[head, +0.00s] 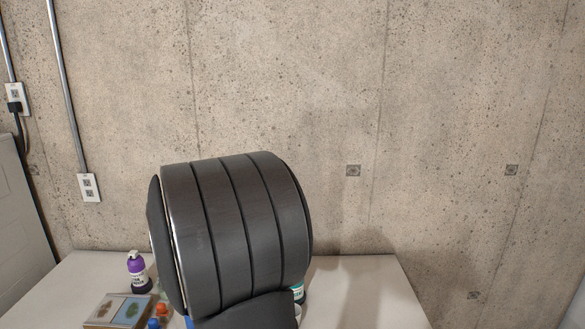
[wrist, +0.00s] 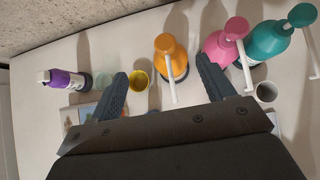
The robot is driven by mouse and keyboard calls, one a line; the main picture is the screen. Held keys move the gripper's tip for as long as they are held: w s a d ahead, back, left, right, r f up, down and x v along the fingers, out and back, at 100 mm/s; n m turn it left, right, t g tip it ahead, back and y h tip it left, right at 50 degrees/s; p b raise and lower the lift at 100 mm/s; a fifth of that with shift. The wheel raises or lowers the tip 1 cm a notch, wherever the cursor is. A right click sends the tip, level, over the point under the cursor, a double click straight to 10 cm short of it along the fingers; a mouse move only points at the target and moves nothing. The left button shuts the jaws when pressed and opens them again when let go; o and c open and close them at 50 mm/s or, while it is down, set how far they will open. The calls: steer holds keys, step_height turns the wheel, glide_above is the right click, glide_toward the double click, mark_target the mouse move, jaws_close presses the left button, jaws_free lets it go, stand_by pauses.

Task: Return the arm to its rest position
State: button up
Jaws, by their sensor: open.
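My gripper (wrist: 158,90) shows in the wrist view with its two dark fingers spread wide apart. It is open and nothing is between the fingertips. It hangs above a pale table (wrist: 125,30) and points toward several pump bottles. In the head view a large dark, ribbed part of my own arm fills the middle and hides the gripper and most of the table (head: 360,290).
An orange bottle (wrist: 172,55), a pink bottle (wrist: 220,48) and a teal bottle (wrist: 268,42) stand in a row. A purple bottle (head: 138,270), a picture tray (head: 115,310) and a yellow cup (wrist: 139,80) are left. The table's right side looks clear. A concrete wall (head: 440,120) stands behind.

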steer(key=shift+s+d+m+h, duration=0.45)
steer(key=shift+s+d, duration=0.35)
steer(key=shift+s, duration=0.2)
steer(key=shift+w, duration=0.1)
steer(key=shift+w+a, duration=0.4)
steer(key=shift+w, duration=0.05)
steer(key=w+a+f+n+y, duration=0.2)
steer(key=w+a+n+y, duration=0.1)
steer(key=w+a, duration=0.5)
steer(key=shift+w+a+n+y, duration=0.4)
steer(key=shift+a+n, duration=0.1)
steer(key=shift+n, duration=0.15)
steer(key=shift+r, duration=0.1)
